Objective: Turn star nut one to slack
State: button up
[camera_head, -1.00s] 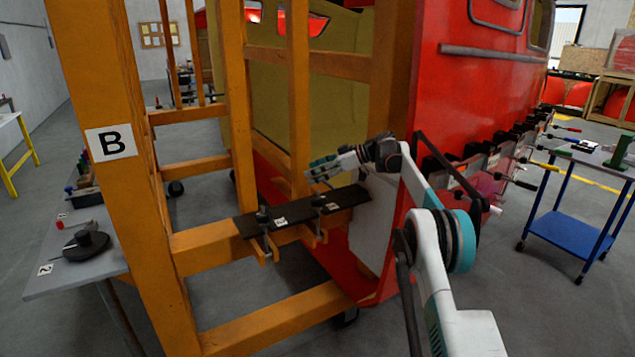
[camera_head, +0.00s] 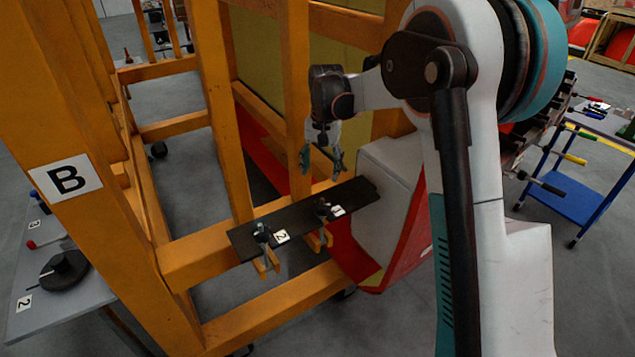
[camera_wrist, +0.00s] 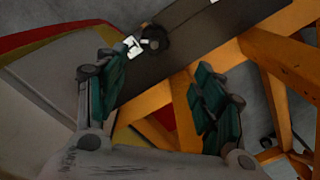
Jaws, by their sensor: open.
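Star nut one (camera_head: 323,207) is a small dark clamp nut on the black plate (camera_head: 290,222), beside the white label 1 (camera_head: 338,211). In the wrist view it shows as a dark round knob (camera_wrist: 154,39), with the label (camera_wrist: 132,47) to its left. My gripper (camera_head: 321,163) points down above the nut, apart from it, with its green-padded fingers spread and nothing between them. In the wrist view, the nut lies ahead of my gripper (camera_wrist: 158,80), nearer the left finger. Star nut two (camera_head: 263,233) stands further left on the plate by label 2 (camera_head: 282,236).
An orange post (camera_head: 298,100) stands close behind my gripper, and an orange beam (camera_head: 185,262) runs under the plate. The white and red nosecone (camera_head: 385,190) is just right of the plate. A blue trolley (camera_head: 575,190) stands at right, a grey table (camera_head: 75,290) at left.

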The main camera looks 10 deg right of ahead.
aim_at(322, 204)
jog(key=shift+m, duration=0.4)
jog(key=f, duration=0.4)
jog(key=f+b, duration=0.1)
jog(key=f, duration=0.8)
jog(key=shift+s+d+f+b, duration=0.15)
jog(key=shift+s+f+b, duration=0.1)
jog(key=shift+b, duration=0.05)
jog(key=shift+c, duration=0.4)
jog(key=c, duration=1)
